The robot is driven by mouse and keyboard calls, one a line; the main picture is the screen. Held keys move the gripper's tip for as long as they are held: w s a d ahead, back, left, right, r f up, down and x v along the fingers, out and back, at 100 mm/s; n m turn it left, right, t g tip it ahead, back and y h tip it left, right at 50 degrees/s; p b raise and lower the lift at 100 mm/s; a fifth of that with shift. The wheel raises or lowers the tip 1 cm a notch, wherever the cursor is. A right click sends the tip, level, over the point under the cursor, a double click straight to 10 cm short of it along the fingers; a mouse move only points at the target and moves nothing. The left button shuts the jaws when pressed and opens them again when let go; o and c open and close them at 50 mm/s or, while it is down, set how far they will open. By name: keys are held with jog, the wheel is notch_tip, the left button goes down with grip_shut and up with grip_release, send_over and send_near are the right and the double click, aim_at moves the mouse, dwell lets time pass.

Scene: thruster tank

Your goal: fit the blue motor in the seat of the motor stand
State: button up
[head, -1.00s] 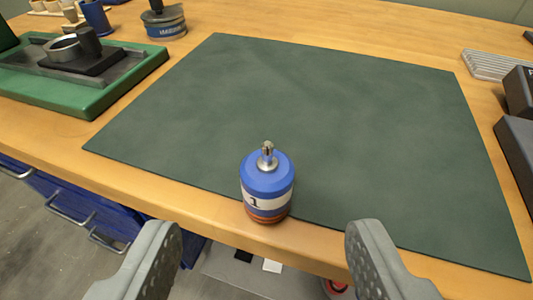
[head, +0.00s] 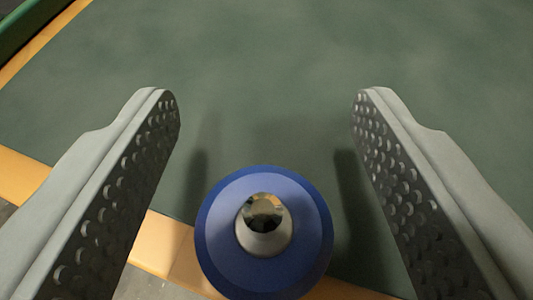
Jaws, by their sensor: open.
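The blue motor (head: 222,232) stands upright at the front edge of the green mat, seen from above with its metal shaft pointing up at the camera. My gripper (head: 266,100) is open, with one grey studded finger on each side of the motor. There are clear gaps between the motor and both fingers, and neither touches it. The motor's lower part is hidden beneath its top. The motor stand is not in view now.
The dark green mat (head: 300,50) fills most of the view and is bare beyond the motor. A strip of wooden table edge (head: 160,240) runs along the front. A green tray's edge (head: 30,22) shows at the top left.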

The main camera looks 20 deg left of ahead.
jog(key=c, duration=1.2)
